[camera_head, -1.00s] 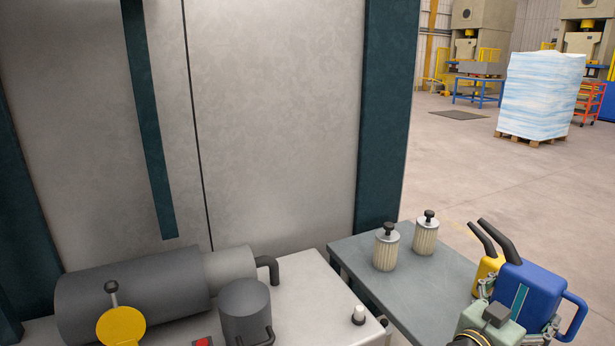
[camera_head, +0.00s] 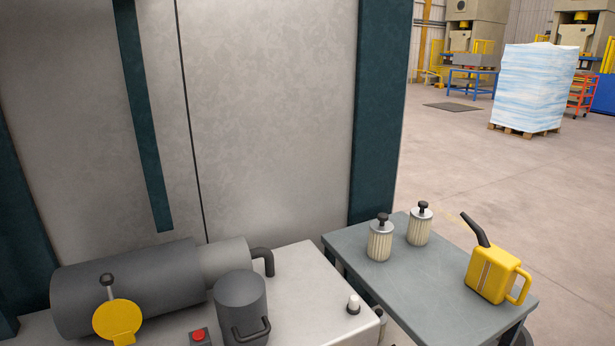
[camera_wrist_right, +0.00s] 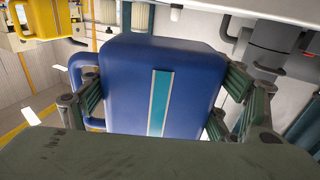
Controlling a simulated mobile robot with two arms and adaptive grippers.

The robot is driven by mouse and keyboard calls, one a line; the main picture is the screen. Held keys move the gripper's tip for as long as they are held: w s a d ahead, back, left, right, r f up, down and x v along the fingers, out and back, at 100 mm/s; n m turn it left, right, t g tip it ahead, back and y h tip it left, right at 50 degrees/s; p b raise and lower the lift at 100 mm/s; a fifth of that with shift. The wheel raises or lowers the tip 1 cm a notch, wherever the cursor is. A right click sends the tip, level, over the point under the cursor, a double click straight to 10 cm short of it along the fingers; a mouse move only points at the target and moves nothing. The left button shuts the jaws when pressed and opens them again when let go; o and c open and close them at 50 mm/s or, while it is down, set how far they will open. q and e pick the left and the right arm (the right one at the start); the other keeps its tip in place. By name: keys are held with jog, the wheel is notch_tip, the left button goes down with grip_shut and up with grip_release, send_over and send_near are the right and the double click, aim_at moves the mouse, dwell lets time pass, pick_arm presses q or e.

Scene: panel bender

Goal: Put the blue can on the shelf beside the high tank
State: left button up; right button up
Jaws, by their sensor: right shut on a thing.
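The blue can (camera_wrist_right: 195,70), with a teal stripe on its face, fills the middle of the right wrist view. My right gripper (camera_wrist_right: 155,105) is shut on it, with finger pads on both sides. The can is out of the head view. A dark grey upright tank (camera_head: 240,300) with a handle stands on the pale machine top (camera_head: 310,285), beside a long dark horizontal cylinder (camera_head: 130,285). I cannot tell whether this is the high tank. A grey shelf-like table (camera_head: 425,285) stands to its right. My left gripper is not in view.
On the grey table are a yellow can (camera_head: 490,277) with a dark spout and two ribbed filters (camera_head: 380,243) (camera_head: 420,228). Its front middle is bare. A red button (camera_head: 199,335) and a small white-capped knob (camera_head: 353,304) sit on the machine top.

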jog(key=w+d+r+m+g+h, duration=0.3)
jog(key=w+d+m+g+h, duration=0.2)
jog(key=d, duration=0.8)
jog(key=w+d+r+m+g+h, duration=0.4)
jog(key=w+d+m+g+h, duration=0.2)
jog(key=w+d+h, duration=0.5)
jog(key=d+m, duration=0.2)
jog(key=shift+d+m+h, duration=0.15)
jog(key=shift+m+h, duration=0.15)
jog(key=shift+w, duration=0.15)
jog(key=w+a+f, duration=0.2)
jog(key=w+a+f+p, duration=0.1)
jog(key=w+a+f, duration=0.1)
jog(key=w+a, duration=0.1)
jog(key=w+a+f+p, duration=0.1)
jog(key=w+a+f, duration=0.1)
jog(key=w+a, duration=0.1)
jog(key=shift+w+f, duration=0.15)
jog(key=shift+f, duration=2.1)
